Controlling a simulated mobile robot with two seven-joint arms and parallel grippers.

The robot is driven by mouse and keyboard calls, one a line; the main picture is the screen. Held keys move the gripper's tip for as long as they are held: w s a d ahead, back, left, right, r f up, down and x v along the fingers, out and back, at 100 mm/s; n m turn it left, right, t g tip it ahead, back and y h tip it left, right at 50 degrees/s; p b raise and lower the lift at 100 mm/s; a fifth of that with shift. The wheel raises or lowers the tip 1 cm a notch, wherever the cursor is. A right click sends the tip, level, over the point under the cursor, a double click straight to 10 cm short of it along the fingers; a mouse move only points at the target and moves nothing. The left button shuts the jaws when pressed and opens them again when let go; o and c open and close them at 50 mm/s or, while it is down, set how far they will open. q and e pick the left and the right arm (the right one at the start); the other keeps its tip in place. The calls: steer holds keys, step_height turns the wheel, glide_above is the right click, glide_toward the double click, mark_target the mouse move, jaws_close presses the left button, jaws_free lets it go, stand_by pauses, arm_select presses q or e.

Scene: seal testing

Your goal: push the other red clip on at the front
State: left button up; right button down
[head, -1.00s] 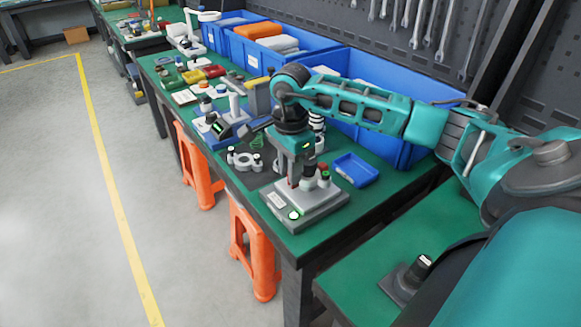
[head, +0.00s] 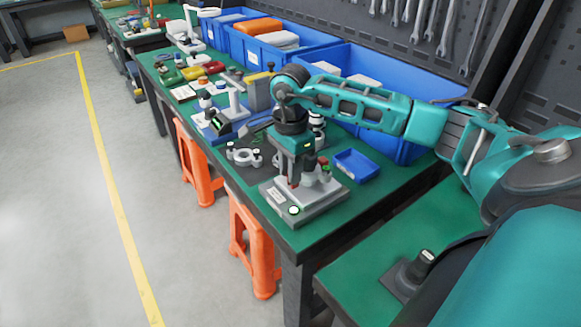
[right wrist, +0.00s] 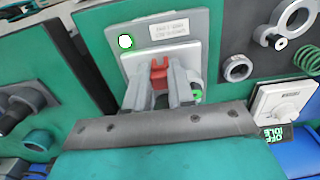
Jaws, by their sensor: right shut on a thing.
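A red clip (right wrist: 159,73) is between the fingers of my right gripper (right wrist: 160,80) in the right wrist view. The gripper is shut on it, over the grey plate of a test stand. In the head view my right gripper (head: 295,182) points down at the grey test stand (head: 325,203) near the bench's front corner. The fingers hide part of the stand, and I cannot tell whether the clip is seated. A small red part (head: 323,160) shows on top of a post at the stand's back right. My left gripper is not in view.
A small blue tray (head: 356,166) lies behind the stand. Grey ringed parts (head: 243,156) lie to its left, with a blue-based device (head: 214,128) beyond. Large blue bins (head: 365,135) line the back of the bench. A lit green-white button (right wrist: 125,41) is on the stand.

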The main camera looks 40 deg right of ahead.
steer(key=shift+f+b, duration=0.35)
steer(key=shift+f, duration=0.2)
steer(key=c, duration=0.9)
jaws_free()
steer(key=shift+r, duration=0.2)
steer(key=shift+r+p, duration=2.5)
steer(key=shift+r, duration=0.9)
